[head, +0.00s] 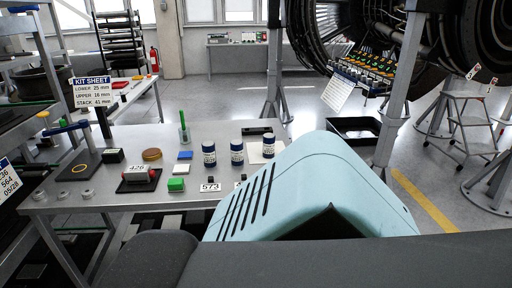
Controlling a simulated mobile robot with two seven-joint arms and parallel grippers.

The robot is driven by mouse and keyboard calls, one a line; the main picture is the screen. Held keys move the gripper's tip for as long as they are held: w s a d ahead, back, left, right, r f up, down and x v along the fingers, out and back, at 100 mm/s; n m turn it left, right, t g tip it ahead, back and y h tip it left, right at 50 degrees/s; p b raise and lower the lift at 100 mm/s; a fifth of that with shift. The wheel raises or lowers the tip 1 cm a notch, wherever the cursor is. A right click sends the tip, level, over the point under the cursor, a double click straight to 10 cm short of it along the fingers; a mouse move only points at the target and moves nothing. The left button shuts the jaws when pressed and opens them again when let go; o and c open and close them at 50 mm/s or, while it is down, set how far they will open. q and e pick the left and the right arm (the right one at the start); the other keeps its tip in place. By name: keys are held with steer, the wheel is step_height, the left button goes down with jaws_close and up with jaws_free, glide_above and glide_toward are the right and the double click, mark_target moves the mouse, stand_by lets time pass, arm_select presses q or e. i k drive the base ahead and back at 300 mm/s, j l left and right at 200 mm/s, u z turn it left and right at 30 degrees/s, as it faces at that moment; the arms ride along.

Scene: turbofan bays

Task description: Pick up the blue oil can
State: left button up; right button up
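Three dark blue cylindrical cans with white labels stand upright on the grey metal table, toward its right side: a left can (209,153), a middle can (237,152) and a right can (268,145). Their labels are too small to read, so I cannot tell which one, if any, is the blue oil can. The left and middle cans stand close together, and the right can stands slightly apart beside a white sheet (255,154). Neither of my grippers is in view.

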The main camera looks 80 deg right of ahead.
mark_target(269, 139)
steer(key=z, duration=2.45)
